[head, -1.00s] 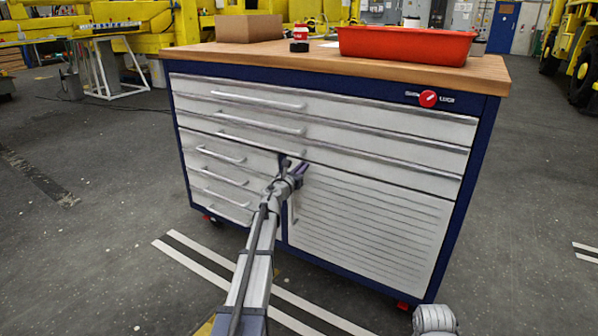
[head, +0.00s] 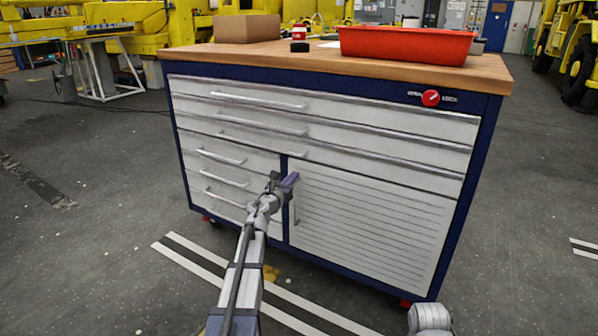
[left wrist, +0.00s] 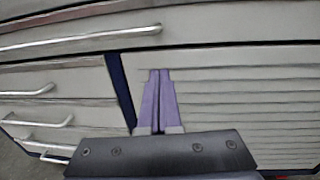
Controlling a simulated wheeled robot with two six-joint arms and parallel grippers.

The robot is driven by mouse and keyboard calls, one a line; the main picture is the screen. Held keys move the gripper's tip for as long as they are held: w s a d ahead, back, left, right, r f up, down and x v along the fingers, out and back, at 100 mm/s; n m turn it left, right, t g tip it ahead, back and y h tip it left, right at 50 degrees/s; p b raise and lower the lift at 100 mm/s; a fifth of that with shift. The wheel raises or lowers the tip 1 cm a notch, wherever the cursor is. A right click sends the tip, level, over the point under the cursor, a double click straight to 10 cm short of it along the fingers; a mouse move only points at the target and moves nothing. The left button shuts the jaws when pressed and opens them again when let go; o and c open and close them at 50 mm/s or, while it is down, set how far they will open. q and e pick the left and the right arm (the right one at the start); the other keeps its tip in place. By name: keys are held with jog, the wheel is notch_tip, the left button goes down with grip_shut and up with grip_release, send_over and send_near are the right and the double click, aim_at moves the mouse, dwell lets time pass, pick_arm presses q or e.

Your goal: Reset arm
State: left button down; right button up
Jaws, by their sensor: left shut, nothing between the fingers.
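My left gripper (head: 291,179) is in front of the tool cabinet (head: 283,62), near the line between its small drawers and its slatted door (head: 370,225). In the left wrist view its two purple fingers (left wrist: 158,75) are together with nothing between them. They point at the cabinet front, and I cannot tell how far off it they are. The drawers and the door look closed. The door's upright handle (head: 293,207) is just beside the gripper and partly hidden by it. Only a grey piece of my right arm shows at the bottom right; its gripper is out of view.
On the wooden top (head: 300,57) stand a red bin (head: 405,45), a cardboard box (head: 246,28) and a small red and black item (head: 299,40). A red lock knob (head: 430,98) is at the upper right of the front. The floor (head: 90,240) left of the cabinet is clear.

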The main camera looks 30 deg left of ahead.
pick_arm(q)
jog(key=s, duration=0.6)
jog(key=shift+a, duration=0.35)
jog(key=d+r+n+g+y+p, duration=0.1)
jog(key=d+r+n+y+p, duration=0.3)
jog(key=n, duration=0.9)
jog(key=s+d+f+n+g+h+p, duration=0.1)
jog(key=s+d+f+n+g+p, duration=0.1)
jog(key=s+d+f+n+g, duration=0.65)
jog(key=s+d+f+n+g+p, duration=0.25)
jog(key=s+d+f+n, duration=0.55)
jog(key=d, duration=0.7)
jog(key=s+d+n+g+h, duration=0.1)
jog(key=s+d+g, duration=0.2)
jog(key=s+d, duration=0.35)
jog(key=s+d+n+g+h, duration=0.1)
jog(key=s+d+g, duration=0.25)
jog(key=s, duration=0.55)
notch_tip(320, 180, up, 37)
jog(key=p, duration=3.8)
jog(key=shift+w+r, duration=0.2)
jog(key=shift+w, duration=0.1)
